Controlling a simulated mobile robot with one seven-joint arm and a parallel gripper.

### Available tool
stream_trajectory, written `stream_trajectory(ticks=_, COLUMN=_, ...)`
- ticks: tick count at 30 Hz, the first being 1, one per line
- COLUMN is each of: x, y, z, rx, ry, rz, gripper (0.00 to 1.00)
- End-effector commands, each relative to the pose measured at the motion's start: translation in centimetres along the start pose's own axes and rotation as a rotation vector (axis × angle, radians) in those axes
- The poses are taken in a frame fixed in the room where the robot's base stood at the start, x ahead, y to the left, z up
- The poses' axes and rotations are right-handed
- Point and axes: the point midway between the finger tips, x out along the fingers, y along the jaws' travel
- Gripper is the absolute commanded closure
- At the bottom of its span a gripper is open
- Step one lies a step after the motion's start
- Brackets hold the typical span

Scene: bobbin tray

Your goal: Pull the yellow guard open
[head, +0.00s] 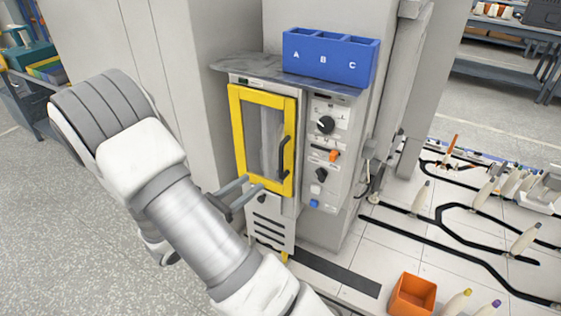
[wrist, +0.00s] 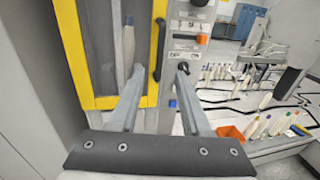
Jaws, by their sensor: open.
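The yellow guard (head: 238,137) is a framed door with a clear pane on the front of a grey machine, and it looks closed. Its black handle (head: 284,156) stands upright on the right side of the frame. The guard (wrist: 72,52) and the handle (wrist: 159,50) also show in the wrist view. My gripper (head: 254,188) is open and empty in front of the lower part of the guard, below and left of the handle. In the wrist view the two fingers of my gripper (wrist: 158,75) point at the machine, with the handle between them in the picture, ahead of the tips. A pale bobbin shows behind the pane.
A control panel (head: 327,145) with knobs and buttons is right of the guard. A blue bin marked A, B, C (head: 325,60) sits on top. An orange box (head: 411,295) and several bobbins stand on the tiled table at right. Open floor lies left.

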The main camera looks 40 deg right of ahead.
Motion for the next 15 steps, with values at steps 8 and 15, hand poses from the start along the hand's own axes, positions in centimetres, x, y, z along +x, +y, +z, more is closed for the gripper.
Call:
stream_trajectory(ticks=8, x=6.4, y=-0.1, z=-0.1, rx=0.001, ry=0.0, rz=-0.006, gripper=0.53)
stream_trajectory(ticks=15, x=10.8, y=-0.2, z=-0.1, rx=0.001, ry=0.0, rz=-0.005, gripper=0.53)
